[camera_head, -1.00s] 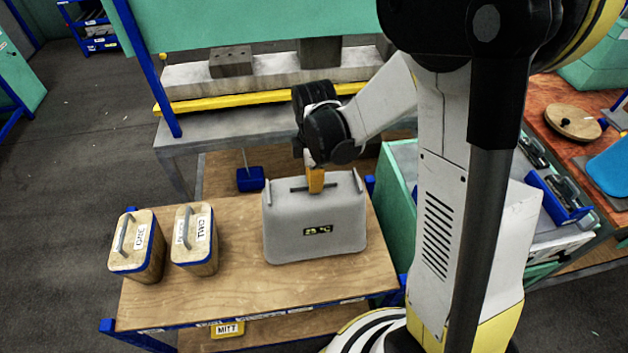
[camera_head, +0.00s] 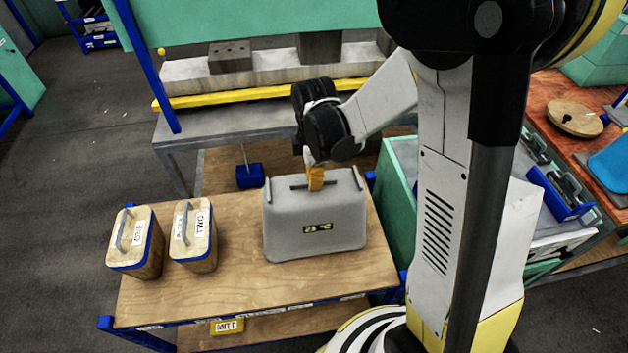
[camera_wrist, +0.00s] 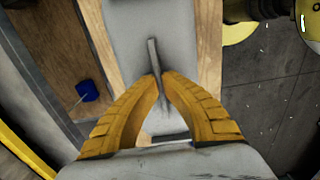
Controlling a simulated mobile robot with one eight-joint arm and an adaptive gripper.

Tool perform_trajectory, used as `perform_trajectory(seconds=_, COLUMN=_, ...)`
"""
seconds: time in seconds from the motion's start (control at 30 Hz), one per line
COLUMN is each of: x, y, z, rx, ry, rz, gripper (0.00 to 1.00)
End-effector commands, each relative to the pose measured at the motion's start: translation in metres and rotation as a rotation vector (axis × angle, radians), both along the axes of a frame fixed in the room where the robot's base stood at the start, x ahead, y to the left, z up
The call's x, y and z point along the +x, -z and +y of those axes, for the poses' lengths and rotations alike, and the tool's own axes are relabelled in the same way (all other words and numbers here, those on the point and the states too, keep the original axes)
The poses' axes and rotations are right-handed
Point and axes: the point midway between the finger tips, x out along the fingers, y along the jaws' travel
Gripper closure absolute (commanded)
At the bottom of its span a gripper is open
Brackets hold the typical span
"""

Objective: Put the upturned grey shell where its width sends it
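I cannot pick out an upturned grey shell with certainty in either view. A grey case (camera_head: 340,240) with a small lit display reading about 25 °C stands upright on the wooden table. It has a thin bar handle on top, also visible in the wrist view (camera_wrist: 153,48). My gripper (camera_head: 315,184) is over the case top, its yellow fingers pointing down at the handle. In the wrist view the fingertips (camera_wrist: 160,78) close in on the bar from both sides and appear to touch it. The inside of the case is hidden.
Wooden boxes with handles, labelled ONE (camera_head: 137,250) and TWO (camera_head: 195,248), stand left on the table (camera_head: 240,285). A press bench (camera_head: 230,128) is behind. A small blue item (camera_head: 250,177) lies beyond the table. A green-sided cabinet (camera_head: 400,190) and a blue tray (camera_head: 555,190) are right.

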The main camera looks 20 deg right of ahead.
Motion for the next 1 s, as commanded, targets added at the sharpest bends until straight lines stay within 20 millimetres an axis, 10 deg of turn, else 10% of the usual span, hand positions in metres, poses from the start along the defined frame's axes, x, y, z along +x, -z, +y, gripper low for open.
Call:
perform_trajectory(seconds=0.33, x=0.000, y=0.006, z=0.000, rx=0.000, ry=0.000, rz=0.000, gripper=1.00)
perform_trajectory(seconds=0.43, x=0.000, y=0.005, z=0.000, rx=0.000, ry=0.000, rz=0.000, gripper=0.69)
perform_trajectory(seconds=0.77, x=0.000, y=0.002, z=0.000, rx=0.000, ry=0.000, rz=0.000, gripper=0.69)
perform_trajectory(seconds=1.0, x=0.000, y=-0.037, z=0.000, rx=0.000, ry=0.000, rz=0.000, gripper=0.69)
